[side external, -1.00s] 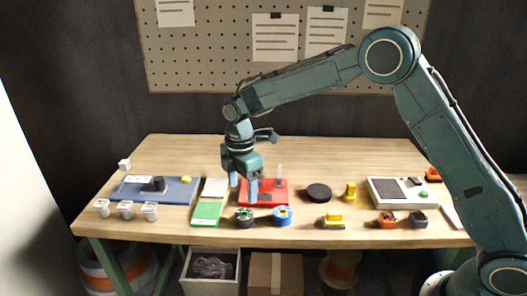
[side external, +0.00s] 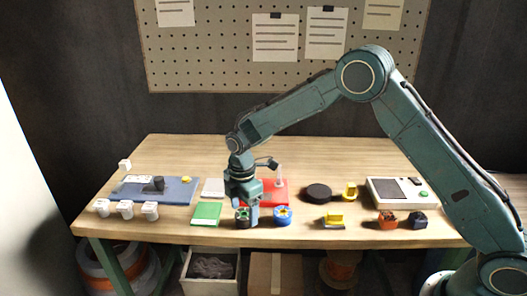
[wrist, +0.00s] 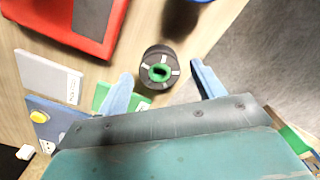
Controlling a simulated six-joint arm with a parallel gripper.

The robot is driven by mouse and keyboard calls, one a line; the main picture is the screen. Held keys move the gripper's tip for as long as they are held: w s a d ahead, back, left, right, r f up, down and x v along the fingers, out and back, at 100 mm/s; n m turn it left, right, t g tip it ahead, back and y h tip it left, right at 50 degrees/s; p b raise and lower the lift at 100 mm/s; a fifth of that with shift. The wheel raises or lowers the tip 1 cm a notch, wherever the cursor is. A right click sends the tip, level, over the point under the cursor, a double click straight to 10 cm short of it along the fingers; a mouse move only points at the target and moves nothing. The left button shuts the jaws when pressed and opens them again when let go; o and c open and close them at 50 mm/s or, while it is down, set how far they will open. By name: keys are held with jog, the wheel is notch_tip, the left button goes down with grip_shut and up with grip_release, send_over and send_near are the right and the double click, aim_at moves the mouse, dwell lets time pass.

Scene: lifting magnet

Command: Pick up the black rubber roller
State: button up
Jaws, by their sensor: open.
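The black rubber roller (wrist: 157,60), a dark cylinder with a green hub and pale spokes on its end, stands on the table in the wrist view. My gripper (wrist: 160,72) is open, with one pale blue finger at each side of the roller in that picture and visible gaps between. In the side external view my gripper (side external: 247,213) points down at the front of the table, and the roller (side external: 241,216) shows partly hidden beside its fingers. I cannot tell the exact height of the fingertips against the roller.
A blue roller-like part (side external: 283,215) stands close on the right. A red plate (side external: 274,187) lies behind, and a green pad (side external: 206,214) lies left. Further left is a blue mat (side external: 178,192); a black disc (side external: 318,193) lies further right.

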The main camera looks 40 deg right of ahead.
aim_at(244, 214)
jog(key=shift+f, duration=1.15)
jog(key=c, duration=1.2)
jog(key=shift+o, duration=0.2)
jog(key=shift+r, duration=0.2)
notch_tip(244, 214, up, 20)
jog(key=shift+f, duration=0.15)
